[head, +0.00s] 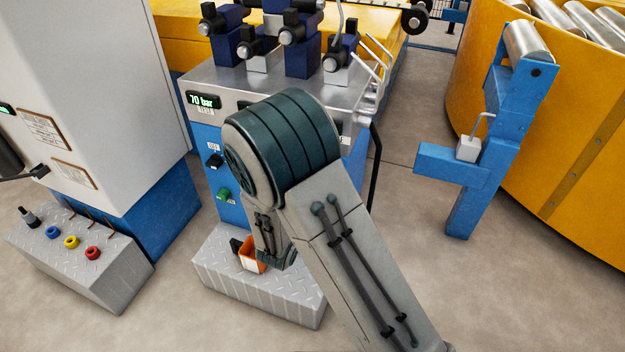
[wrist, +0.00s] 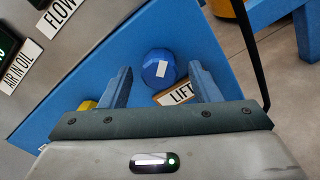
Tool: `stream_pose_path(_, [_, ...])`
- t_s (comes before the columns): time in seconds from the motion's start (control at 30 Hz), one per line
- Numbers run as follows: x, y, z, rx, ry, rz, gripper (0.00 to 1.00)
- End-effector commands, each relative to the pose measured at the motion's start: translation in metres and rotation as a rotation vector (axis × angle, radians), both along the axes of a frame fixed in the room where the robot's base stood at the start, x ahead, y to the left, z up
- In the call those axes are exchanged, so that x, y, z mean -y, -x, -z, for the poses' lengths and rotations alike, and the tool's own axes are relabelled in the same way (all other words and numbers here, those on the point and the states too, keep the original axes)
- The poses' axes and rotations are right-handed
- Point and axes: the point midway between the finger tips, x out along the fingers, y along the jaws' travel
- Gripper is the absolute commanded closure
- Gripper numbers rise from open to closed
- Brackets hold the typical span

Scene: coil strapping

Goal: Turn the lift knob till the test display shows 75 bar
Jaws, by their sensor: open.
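The lift knob (wrist: 158,68) is a blue faceted knob with a pale mark on its face, on a blue panel in the wrist view. The LIFT label (wrist: 181,94) sits beside it, partly behind the right finger. My gripper (wrist: 159,78) is open, with one finger to each side of the knob in the picture. Gaps show between the fingers and the knob; I cannot tell how deep they reach. In the head view my arm hides the knob and gripper. A display (head: 203,100) there reads 70 bar; its label is too small to read.
A yellow knob (wrist: 88,105) shows left of the left finger. A black knob (head: 214,161) and a green knob (head: 223,194) are on the unit's blue front. A blue post (head: 473,180) stands right, with clear floor between. A grey pedestal (head: 85,255) stands left.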

Motion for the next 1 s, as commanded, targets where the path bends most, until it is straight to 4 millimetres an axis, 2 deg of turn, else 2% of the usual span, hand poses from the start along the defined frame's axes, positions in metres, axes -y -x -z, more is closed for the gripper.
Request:
stream_pose_path(0.17, [-0.012,0.028,-0.002,-0.003,0.002,-0.007,0.44])
stream_pose_path(0.4, [-0.032,0.081,-0.002,-0.004,0.003,-0.01,0.44])
stream_pose_path(0.6, [-0.043,0.112,-0.001,-0.003,0.002,-0.007,0.44])
stream_pose_path(0.77, [-0.046,0.124,0.0,-0.002,0.001,-0.005,0.44])
stream_pose_path(1.0, [-0.047,0.126,0.0,-0.001,0.001,-0.004,0.44])
